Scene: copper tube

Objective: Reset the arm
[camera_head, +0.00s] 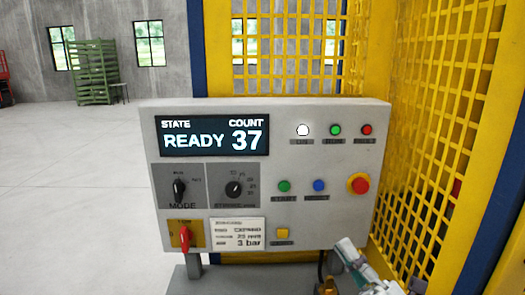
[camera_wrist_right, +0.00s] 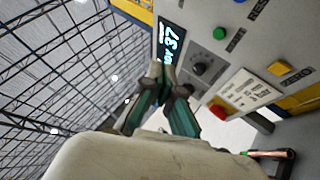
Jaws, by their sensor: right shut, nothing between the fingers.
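My right gripper (camera_head: 352,255) shows at the bottom of the head view, right of centre, below the lower right part of the control panel (camera_head: 290,175). In the right wrist view the right gripper (camera_wrist_right: 160,75) has its fingertips together with nothing between them. The panel also fills the upper right of that view (camera_wrist_right: 230,60). The fingers look apart from the panel, though the gap is hard to judge. The panel's display (camera_head: 214,135) reads READY and COUNT 37. My left gripper is in neither view.
A red emergency button (camera_head: 359,184) and a red lever (camera_head: 184,237) stick out from the panel. Yellow mesh guarding (camera_head: 440,120) stands behind and right of it. A copper-coloured tube piece (camera_wrist_right: 268,154) shows low in the right wrist view. Open floor (camera_head: 70,190) lies to the left.

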